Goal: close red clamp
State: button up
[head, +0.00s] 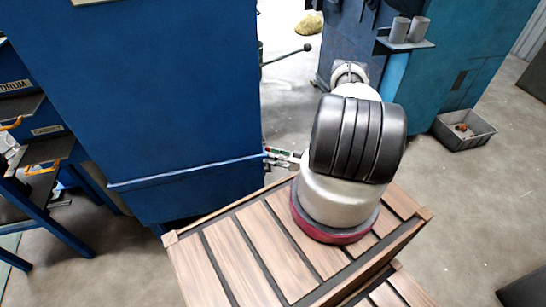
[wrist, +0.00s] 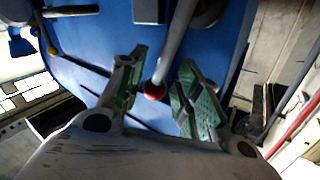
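A red ball knob (wrist: 154,90) sits at the end of a grey lever (wrist: 176,45) in the wrist view; I take this for the red clamp. The lever runs up and to the right from the knob, in front of a blue panel. My gripper (wrist: 162,58) is open, with one green-padded finger on each side of the knob and lever. The knob appears nearer the left finger; I cannot tell whether it touches.
A large blue cabinet (head: 185,90) stands at the left of the head view. A thin lever with a dark ball end (head: 307,48) sticks out right of it. A teal machine (head: 450,65) and a grey bin (head: 463,129) stand at the right.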

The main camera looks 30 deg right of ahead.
grip_shut()
